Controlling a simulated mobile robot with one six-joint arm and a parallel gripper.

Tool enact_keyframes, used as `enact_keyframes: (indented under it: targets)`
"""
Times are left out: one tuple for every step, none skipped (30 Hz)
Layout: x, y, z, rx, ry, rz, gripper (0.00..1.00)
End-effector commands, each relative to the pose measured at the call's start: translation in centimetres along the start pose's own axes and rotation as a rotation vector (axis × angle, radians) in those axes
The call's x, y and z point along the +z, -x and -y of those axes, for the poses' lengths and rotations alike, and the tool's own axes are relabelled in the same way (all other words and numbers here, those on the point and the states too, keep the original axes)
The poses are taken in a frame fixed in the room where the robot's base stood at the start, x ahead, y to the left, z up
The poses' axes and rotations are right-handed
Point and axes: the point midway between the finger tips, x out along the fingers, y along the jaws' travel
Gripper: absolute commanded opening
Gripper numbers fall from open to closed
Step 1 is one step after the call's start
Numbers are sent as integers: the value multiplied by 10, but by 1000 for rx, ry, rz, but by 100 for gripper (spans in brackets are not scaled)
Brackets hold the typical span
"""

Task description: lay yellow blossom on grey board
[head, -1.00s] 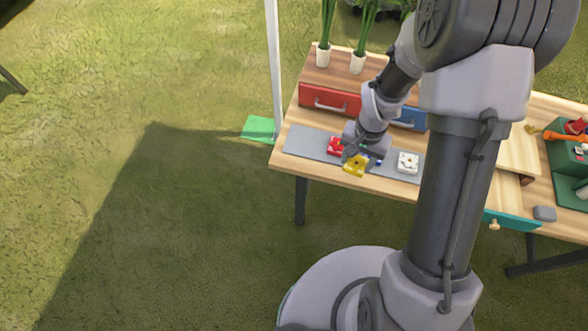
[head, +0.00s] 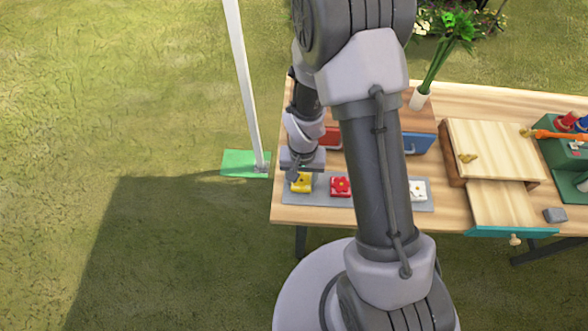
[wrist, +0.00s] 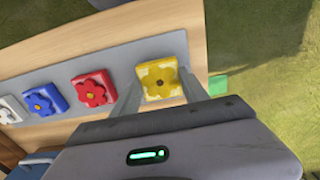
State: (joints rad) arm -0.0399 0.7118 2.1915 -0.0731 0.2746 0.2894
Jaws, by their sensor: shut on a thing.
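The yellow blossom (head: 301,183) is a square tile with a yellow flower, also in the wrist view (wrist: 160,79). My gripper (head: 299,176) is shut on it, with one finger on each side in the wrist view (wrist: 161,94). It is over the left end of the grey board (head: 320,194); I cannot tell whether it touches. The board also shows in the wrist view (wrist: 125,50). On it, in a row, lie a red blossom (head: 340,186), a blue blossom (wrist: 45,99) and a white blossom (head: 418,190). My arm hides the blue one in the head view.
Behind the board stand a red drawer (head: 332,139) and a blue drawer (head: 418,143). To the right are an open teal-fronted drawer (head: 510,232), a grey block (head: 554,215) and a green holder (head: 570,185). A white post (head: 245,80) stands left of the table.

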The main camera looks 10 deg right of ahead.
Motion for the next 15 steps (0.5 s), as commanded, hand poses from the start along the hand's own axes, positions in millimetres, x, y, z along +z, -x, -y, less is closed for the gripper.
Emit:
enact_keyframes:
  targets:
    - [3,-14,-1,1,0,2,13]
    - [3,-14,-1,0,0,1,13]
    - [3,-11,-1,0,0,0,13]
    - [3,-10,-1,0,0,0,13]
    - [2,-9,-1,0,0,0,13]
    - [2,-9,-1,0,0,0,13]
    - [2,-9,-1,0,0,0,13]
    - [2,-10,-1,0,0,0,13]
    - [2,-11,-1,0,0,0,13]
    - [2,-12,-1,0,0,0,13]
    - [2,-13,-1,0,0,0,13]
    - [2,-14,-1,0,0,0,54]
    - [2,-13,-1,0,0,0,60]
    - [2,-12,-1,0,0,0,66]
    - [2,-12,-1,0,0,0,73]
